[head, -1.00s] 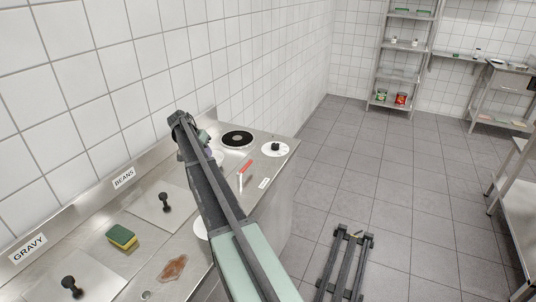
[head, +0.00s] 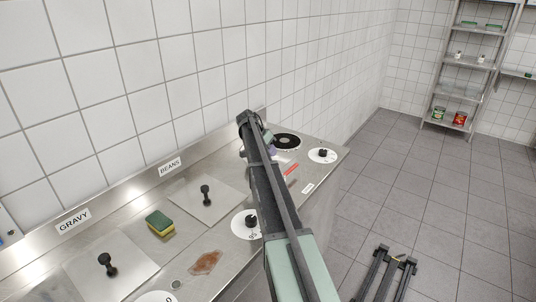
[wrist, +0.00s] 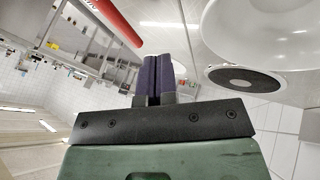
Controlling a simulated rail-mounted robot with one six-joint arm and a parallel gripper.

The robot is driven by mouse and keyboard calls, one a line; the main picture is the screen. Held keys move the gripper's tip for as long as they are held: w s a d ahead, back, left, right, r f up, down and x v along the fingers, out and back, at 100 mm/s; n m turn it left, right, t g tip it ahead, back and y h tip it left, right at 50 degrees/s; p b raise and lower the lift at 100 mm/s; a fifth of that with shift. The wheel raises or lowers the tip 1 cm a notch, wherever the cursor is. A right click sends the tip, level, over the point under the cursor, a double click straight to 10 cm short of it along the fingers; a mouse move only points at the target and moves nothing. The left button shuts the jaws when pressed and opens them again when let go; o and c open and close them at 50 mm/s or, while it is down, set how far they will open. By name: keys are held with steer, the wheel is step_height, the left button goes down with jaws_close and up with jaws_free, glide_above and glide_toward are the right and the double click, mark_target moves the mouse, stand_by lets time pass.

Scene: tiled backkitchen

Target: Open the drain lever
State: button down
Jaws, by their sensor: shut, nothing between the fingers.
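A red-handled lever (head: 291,170) lies along the steel counter in the head view, right of my gripper; I take it to be the drain lever. Its lower part is partly hidden by my arm. A red bar, probably its handle, crosses the top left of the wrist view (wrist: 108,18). My gripper (wrist: 152,62) is shut and empty, its purple fingers pressed together, to the right of the red bar. In the head view my gripper (head: 271,149) is small and partly hidden by my arm, close to the lever. I cannot tell whether it touches it.
White dials with black knobs (head: 323,154) (head: 247,223) sit on the counter. A round black-and-white disc (head: 286,141) lies behind the lever. Lidded wells (head: 222,205), a sponge (head: 160,223) and a brown spill (head: 205,263) lie left. The tiled wall runs close behind.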

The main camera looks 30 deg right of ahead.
steer(key=b+x, duration=0.1)
steer(key=x, duration=0.1)
steer(key=b+x, duration=0.2)
steer(key=x, duration=0.1)
steer(key=shift+w+a+f, duration=0.15)
steer(key=shift+a+f, duration=0.05)
steer(key=shift+a, duration=0.05)
steer(key=s, duration=0.1)
steer(key=s+d, duration=0.1)
steer(key=s, duration=0.1)
steer(key=shift+s+d+f, duration=0.15)
steer(key=shift+s+d, duration=0.2)
steer(key=shift+s, duration=0.05)
